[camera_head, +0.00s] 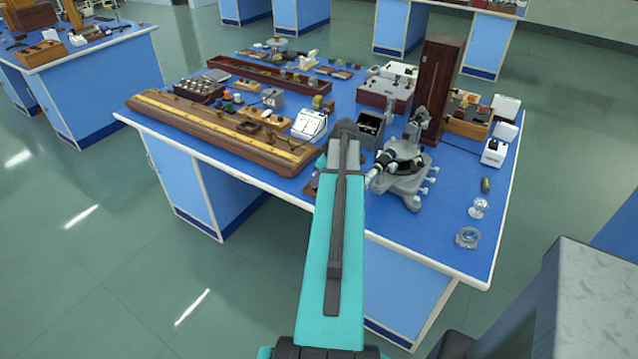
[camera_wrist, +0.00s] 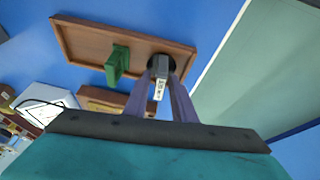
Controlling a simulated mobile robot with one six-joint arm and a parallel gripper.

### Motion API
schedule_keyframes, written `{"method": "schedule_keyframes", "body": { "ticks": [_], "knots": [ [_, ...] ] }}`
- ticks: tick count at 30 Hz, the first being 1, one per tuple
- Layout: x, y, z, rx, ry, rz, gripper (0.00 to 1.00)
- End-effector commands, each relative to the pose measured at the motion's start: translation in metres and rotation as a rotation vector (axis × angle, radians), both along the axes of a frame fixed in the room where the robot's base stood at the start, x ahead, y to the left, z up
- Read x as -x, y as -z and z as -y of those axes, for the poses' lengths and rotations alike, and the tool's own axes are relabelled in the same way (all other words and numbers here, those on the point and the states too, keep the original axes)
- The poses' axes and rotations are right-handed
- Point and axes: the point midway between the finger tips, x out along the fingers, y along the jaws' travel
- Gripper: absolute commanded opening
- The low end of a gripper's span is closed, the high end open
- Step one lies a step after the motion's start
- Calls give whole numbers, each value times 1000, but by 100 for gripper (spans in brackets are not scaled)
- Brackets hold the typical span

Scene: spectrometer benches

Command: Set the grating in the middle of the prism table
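In the wrist view my gripper (camera_wrist: 162,84) has its two grey-purple fingers on either side of a small grey block with a pale label (camera_wrist: 160,80), perhaps the grating. I cannot tell whether they touch it. The block is over a dark round spot on a brown wooden board (camera_wrist: 88,42). A green block (camera_wrist: 117,64) stands on the same board, to the left. In the head view my arm hides the gripper and the block.
A long wooden bench with a scale (camera_head: 220,130) lies left of my arm. A tall dark wooden case (camera_head: 440,85) and a black open box (camera_head: 370,128) stand near the spectrometer. Small glass pieces (camera_head: 467,237) lie near the right edge. The blue front right corner is mostly clear.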

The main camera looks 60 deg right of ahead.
Motion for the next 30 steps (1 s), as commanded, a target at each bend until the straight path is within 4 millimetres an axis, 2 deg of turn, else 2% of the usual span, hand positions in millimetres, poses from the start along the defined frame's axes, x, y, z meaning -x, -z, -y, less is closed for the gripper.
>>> {"method": "schedule_keyframes", "body": {
  "ticks": [1,3,4,20,30],
  "knots": [
    [0,0,0,0,0,0,14],
    [0,0,0,0,0,0,2],
    [0,0,0,0,0,0,0],
    [0,-4,0,1,0,1,0],
    [0,-26,1,2,0,1,0]
  ]
}}
